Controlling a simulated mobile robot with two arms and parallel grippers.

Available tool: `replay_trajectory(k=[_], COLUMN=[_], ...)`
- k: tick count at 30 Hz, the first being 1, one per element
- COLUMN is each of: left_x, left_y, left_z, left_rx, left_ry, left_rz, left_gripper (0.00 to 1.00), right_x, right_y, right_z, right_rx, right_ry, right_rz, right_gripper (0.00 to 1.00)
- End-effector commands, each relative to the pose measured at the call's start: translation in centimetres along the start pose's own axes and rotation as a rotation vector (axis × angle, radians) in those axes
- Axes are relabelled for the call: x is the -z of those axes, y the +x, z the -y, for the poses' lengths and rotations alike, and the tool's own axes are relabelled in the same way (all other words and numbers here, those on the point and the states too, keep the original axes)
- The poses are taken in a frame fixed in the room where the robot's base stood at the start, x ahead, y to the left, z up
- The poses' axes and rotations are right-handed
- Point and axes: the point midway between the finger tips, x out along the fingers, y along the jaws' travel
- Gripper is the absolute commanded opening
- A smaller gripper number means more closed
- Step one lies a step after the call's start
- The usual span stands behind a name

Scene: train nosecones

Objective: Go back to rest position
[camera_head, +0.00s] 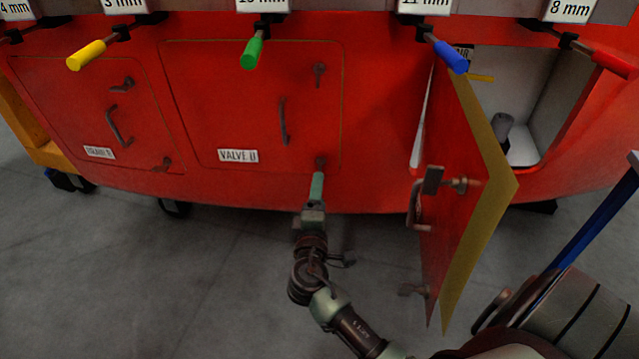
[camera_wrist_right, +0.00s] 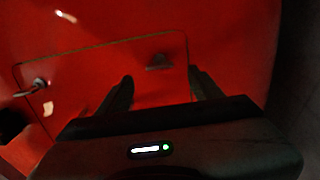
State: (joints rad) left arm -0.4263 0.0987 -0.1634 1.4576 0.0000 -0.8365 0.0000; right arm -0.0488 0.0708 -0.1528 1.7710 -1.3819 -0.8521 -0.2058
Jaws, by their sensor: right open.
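My right gripper (camera_head: 318,180) reaches up from the bottom of the head view to the lower right corner of the closed red VALVE D hatch (camera_head: 225,115). It is close to the lower latch (camera_head: 321,162) there; I cannot tell whether they touch. In the right wrist view its two dark fingers (camera_wrist_right: 160,90) are spread apart with nothing between them. They face a red panel, with a small dark latch (camera_wrist_right: 160,62) just beyond them and another metal fitting (camera_wrist_right: 36,86) at the left. My left gripper is in neither view.
An open hatch door (camera_head: 465,195) stands out to the right of my right forearm, below an open compartment (camera_head: 525,75). Tools with yellow (camera_head: 86,54), green (camera_head: 252,52), blue (camera_head: 450,56) and red (camera_head: 611,64) handles hang above. The grey floor (camera_head: 120,270) at left looks clear.

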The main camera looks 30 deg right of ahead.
Motion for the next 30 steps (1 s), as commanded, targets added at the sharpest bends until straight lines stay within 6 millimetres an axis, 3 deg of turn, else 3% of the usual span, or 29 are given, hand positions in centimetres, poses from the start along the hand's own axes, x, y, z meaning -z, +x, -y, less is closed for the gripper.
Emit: replay_trajectory(k=[18, 21, 23, 26, 30], left_x=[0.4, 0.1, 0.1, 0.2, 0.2], left_y=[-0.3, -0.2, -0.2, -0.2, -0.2], left_z=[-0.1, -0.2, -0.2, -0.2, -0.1], left_rx=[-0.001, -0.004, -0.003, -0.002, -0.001], left_ry=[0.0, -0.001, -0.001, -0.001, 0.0], left_rz=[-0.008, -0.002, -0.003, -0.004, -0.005], left_gripper=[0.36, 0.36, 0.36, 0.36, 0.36], right_x=[0.0, -0.1, -0.2, -0.5, -1.6], right_y=[-0.8, -0.9, -1.2, -2.3, -6.2], right_z=[0.0, 0.8, 2.4, 7.3, 16.9], right_rx=[0.0, 0.02, 0.063, 0.197, 0.473], right_ry=[0.001, 0.007, 0.022, 0.076, 0.192], right_rz=[0.001, -0.002, -0.008, -0.018, -0.009], right_gripper=[0.65, 0.65, 0.65, 0.65, 0.65])
